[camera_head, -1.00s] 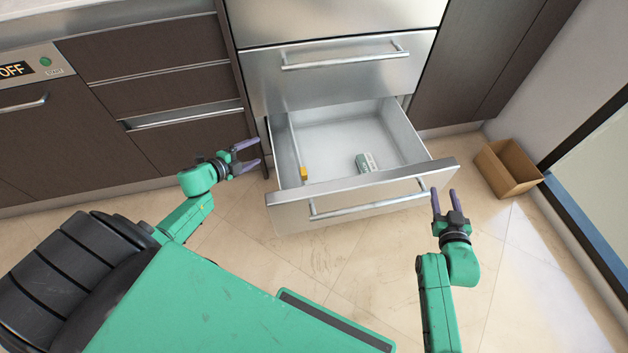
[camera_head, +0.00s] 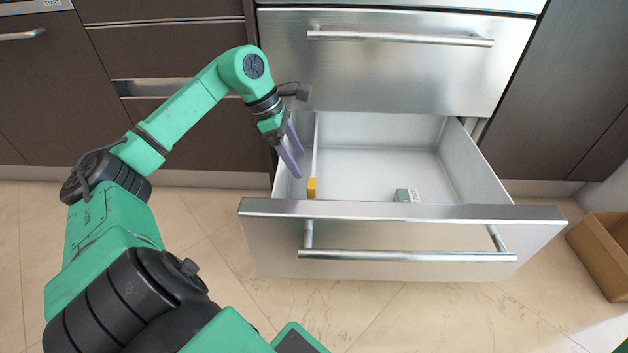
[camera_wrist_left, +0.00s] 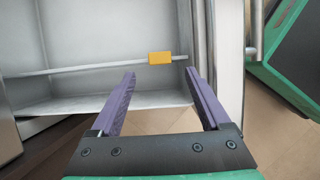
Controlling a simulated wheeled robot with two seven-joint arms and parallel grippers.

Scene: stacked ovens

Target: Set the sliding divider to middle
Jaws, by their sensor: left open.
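The sliding divider is a thin pale bar (camera_head: 315,150) running front to back near the left side of the open drawer (camera_head: 400,211). A yellow tab (camera_head: 312,188) sits at its front end. In the left wrist view the divider (camera_wrist_left: 95,69) crosses the drawer, with its yellow tab (camera_wrist_left: 160,58) just beyond the fingertips. My left gripper (camera_head: 298,164) is open and empty, pointing down over the drawer's left part, beside the divider. Its two purple fingers also show in the left wrist view (camera_wrist_left: 160,74), apart from the tab. My right gripper is out of view.
A small green and white box (camera_head: 407,195) lies in the drawer right of the divider. A closed drawer (camera_head: 400,70) with a bar handle is above. A cardboard box (camera_head: 606,250) stands on the floor at the right. The drawer floor between divider and small box is clear.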

